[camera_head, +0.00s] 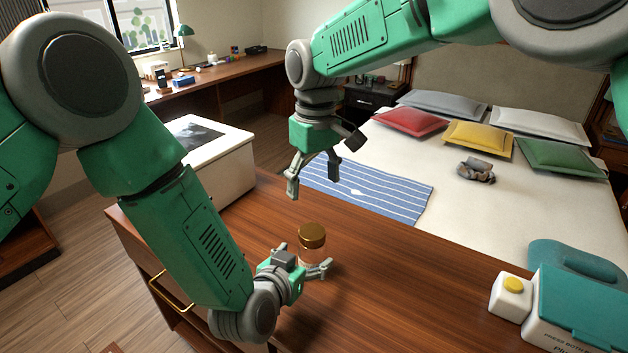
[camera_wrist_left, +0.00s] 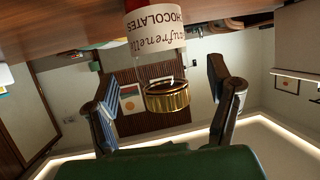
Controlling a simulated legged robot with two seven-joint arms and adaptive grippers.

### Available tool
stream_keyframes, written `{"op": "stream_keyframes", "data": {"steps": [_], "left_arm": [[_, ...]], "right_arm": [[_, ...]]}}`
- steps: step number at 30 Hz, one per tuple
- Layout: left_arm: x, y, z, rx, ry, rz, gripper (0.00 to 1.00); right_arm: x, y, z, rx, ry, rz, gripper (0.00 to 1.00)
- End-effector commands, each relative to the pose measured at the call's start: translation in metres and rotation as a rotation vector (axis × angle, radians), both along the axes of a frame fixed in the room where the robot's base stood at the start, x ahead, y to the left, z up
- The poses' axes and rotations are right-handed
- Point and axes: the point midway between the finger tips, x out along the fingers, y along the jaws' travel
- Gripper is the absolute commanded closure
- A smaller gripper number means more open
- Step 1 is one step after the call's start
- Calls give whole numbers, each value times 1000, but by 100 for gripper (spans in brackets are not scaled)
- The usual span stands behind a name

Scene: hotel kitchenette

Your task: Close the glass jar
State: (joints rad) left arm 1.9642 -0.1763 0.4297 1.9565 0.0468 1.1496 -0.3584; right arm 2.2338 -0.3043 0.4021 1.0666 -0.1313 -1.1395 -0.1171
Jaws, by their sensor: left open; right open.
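A glass jar (camera_head: 307,259) stands on the brown wooden top, with a gold lid (camera_head: 312,235) at its top. In the left wrist view, which is upside down, the jar's white "CHOCOLATES" label (camera_wrist_left: 157,30) and the gold lid (camera_wrist_left: 167,97) show. I cannot tell whether the lid is seated or tightened. My left gripper (camera_head: 313,268) is open low at the jar; its fingers show either side of the lid in the wrist view (camera_wrist_left: 170,95). I cannot tell whether they touch the glass. My right gripper (camera_head: 312,182) is open and empty above the lid, fingers pointing down.
A teal-and-white box (camera_head: 575,310) and a white block with a yellow button (camera_head: 512,296) stand at the right. A bed with a blue striped cloth (camera_head: 370,190) lies behind the wooden top (camera_head: 420,275). The wood between jar and box is clear.

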Motion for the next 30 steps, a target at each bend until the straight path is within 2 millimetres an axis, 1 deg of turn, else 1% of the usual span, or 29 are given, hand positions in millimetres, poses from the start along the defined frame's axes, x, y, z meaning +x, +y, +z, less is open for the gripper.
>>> {"op": "stream_keyframes", "data": {"steps": [1, 6, 9, 12, 17, 30], "left_arm": [[-11, 5, 5, 2, 3, -1, 26], [-39, 18, 18, 0, 1, -1, 26], [-51, 24, 23, -1, 3, 0, 26], [-58, 27, 26, -1, 0, 0, 26], [-63, 29, 28, -2, 1, 1, 26], [-63, 29, 28, -1, 0, 0, 26]], "right_arm": [[0, 0, 0, 0, 0, 0, 30], [0, 0, 0, 0, 0, 0, 30], [0, 0, 0, -1, 1, 0, 30], [0, 0, -1, -1, 1, 0, 30], [1, 0, -1, -1, 1, 0, 30], [0, 0, 0, 0, 0, 0, 30]]}}
